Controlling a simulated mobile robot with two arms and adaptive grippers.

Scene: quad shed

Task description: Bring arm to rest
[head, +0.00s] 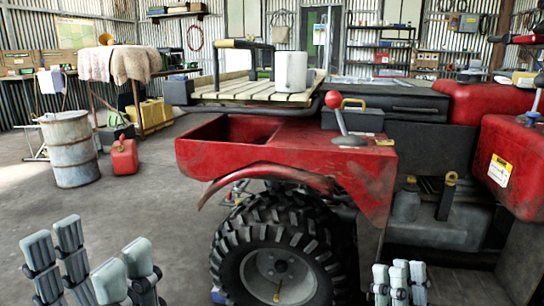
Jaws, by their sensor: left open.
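My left gripper (90,258) is at the lower left, with its grey fingers pointing up and spread apart. It is open, with nothing visible between the fingers, and stands in front of bare floor, left of the quad's wheel. My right gripper (399,283) is low in the picture, right of the wheel and in front of the quad's side. Its fingertips are close together and its lower part is cut off by the frame edge, so I cannot tell whether it is open or shut. No object shows in it.
The red quad (290,165) with its large tyre (228,250) fills the middle and right. A white cylinder (291,72) stands on its slatted rack (250,97). A metal drum (70,150) and red fuel can (124,158) stand on the left floor, which is otherwise largely clear.

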